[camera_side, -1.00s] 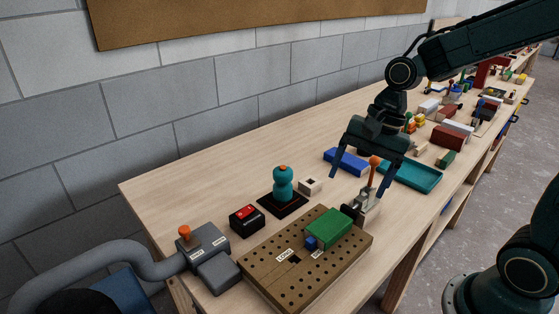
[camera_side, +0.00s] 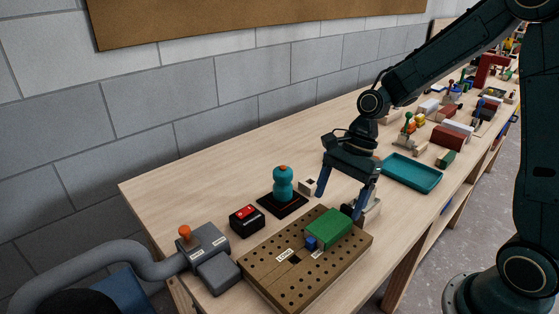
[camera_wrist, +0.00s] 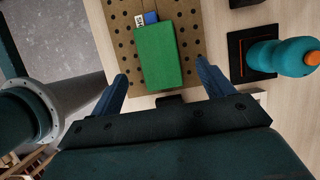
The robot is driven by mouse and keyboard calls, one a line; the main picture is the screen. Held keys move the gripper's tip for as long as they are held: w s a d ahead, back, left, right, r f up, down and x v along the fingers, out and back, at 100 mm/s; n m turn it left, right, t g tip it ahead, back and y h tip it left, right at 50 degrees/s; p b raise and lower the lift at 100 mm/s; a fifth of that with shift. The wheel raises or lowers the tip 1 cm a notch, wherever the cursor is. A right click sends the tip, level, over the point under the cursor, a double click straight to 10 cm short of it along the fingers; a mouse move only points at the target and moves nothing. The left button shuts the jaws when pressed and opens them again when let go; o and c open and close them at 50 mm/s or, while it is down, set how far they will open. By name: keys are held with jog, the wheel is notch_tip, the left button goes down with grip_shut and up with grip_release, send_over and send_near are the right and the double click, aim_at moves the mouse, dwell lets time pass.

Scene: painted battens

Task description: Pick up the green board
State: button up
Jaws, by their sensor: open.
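The green board (camera_side: 328,228) is a short green block lying on the brown perforated board (camera_side: 275,262), near its far right end. A small blue block (camera_side: 310,243) touches or nearly touches its near end. My gripper (camera_side: 340,202) is open and empty, above and just beyond the green board. In the wrist view, the green board (camera_wrist: 158,56) lies ahead of the gap between the two fingers (camera_wrist: 160,84), roughly centred. The clamp with the black part (camera_side: 368,208) at the board's far edge is partly hidden by my gripper.
A teal knobbed post (camera_side: 283,185) on a black base and a black box with a red top (camera_side: 245,219) stand left of the perforated board. A grey hose fitting (camera_side: 204,245) is nearer. A teal tray (camera_side: 411,174) lies beyond. Bare table is at the left.

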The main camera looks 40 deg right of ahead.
aim_at(331, 223)
jog(key=shift+a+f, duration=0.1)
jog(key=shift+f, duration=0.1)
jog(key=shift+x, duration=2.5)
jog(key=shift+s+f, duration=0.1)
jog(key=shift+f, duration=0.2)
jog(key=c, duration=1.1)
